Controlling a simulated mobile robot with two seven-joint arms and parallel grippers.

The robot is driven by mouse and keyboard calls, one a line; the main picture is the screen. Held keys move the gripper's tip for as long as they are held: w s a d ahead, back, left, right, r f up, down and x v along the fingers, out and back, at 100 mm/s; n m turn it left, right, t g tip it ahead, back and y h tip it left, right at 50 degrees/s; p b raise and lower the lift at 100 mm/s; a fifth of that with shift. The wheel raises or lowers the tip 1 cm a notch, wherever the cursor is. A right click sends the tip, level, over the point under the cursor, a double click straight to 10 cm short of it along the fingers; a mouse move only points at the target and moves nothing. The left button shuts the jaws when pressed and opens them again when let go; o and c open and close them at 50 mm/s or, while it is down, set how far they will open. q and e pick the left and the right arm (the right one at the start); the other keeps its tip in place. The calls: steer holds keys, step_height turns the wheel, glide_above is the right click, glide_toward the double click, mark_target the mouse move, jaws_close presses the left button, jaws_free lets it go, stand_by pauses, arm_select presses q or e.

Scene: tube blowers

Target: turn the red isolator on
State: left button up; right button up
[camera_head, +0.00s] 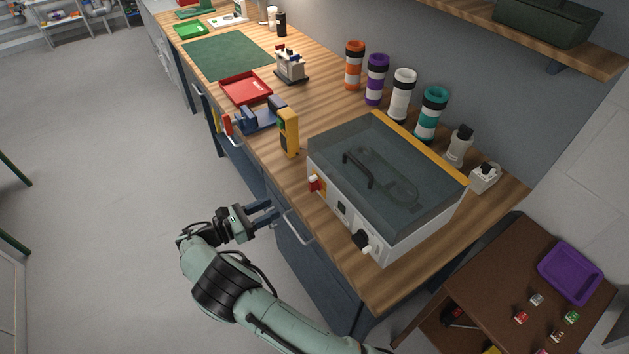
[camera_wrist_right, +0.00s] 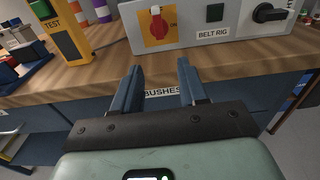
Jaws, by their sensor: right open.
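The red isolator (camera_wrist_right: 158,26) is a red rotary knob on a yellow plate at the left of the belt rig's white front panel. It also shows in the head view (camera_head: 314,183). "ON" is printed at the right of the plate. My right gripper (camera_wrist_right: 158,72) is open and empty, its two blue fingers apart, pointing at the panel from in front of the bench edge and below the knob. It also shows in the head view (camera_head: 272,213). It does not touch the isolator. My left gripper is not in view.
A drawer handle (camera_head: 298,228) sticks out near my right gripper. Bottles line the wall.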

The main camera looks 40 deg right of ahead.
mark_target(313, 183)
steer(key=shift+h, duration=0.4)
steer(key=d, duration=0.4)
steer(key=s+d+r, duration=0.1)
steer(key=d, duration=0.3)
steer(key=d+r, duration=0.1)
steer(key=d, duration=0.3)
steer(key=shift+s+d, duration=0.2)
steer(key=shift+d, duration=0.1)
jaws_close()
